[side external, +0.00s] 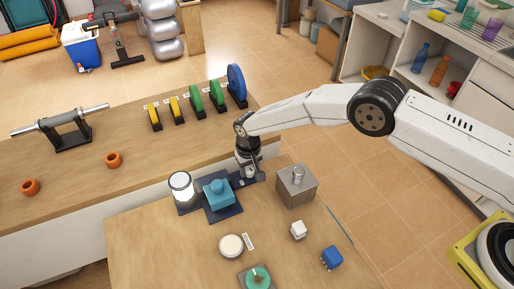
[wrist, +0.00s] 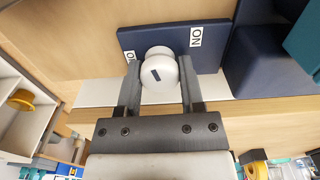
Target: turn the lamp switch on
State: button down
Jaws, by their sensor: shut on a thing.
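The lamp switch is a round white knob (wrist: 158,70) with a short dark bar mark, on a dark blue plate (wrist: 210,56). The bar slants from upper left to lower right in the wrist view. An ON label (wrist: 195,37) is right of the knob; another label (wrist: 129,57) on the left is partly hidden. My gripper (wrist: 160,82) is shut on the knob, one finger on each side. In the side view my gripper (side external: 248,172) is over the plate, hiding the knob. A bright white cylindrical lamp (side external: 181,186) stands left of it; I cannot tell if it is lit.
A teal block on a dark blue base (side external: 218,193) stands between the lamp and my gripper. A grey metal box with a peg (side external: 297,186) is close on the right.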

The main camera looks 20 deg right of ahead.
aim_at(250, 168)
jog(key=shift+m, duration=1.4)
jog(key=shift+c, duration=1.1)
grip_release()
jog(key=shift+r, duration=0.1)
jog(key=shift+r, duration=3.75)
jog(key=shift+d+r, duration=0.1)
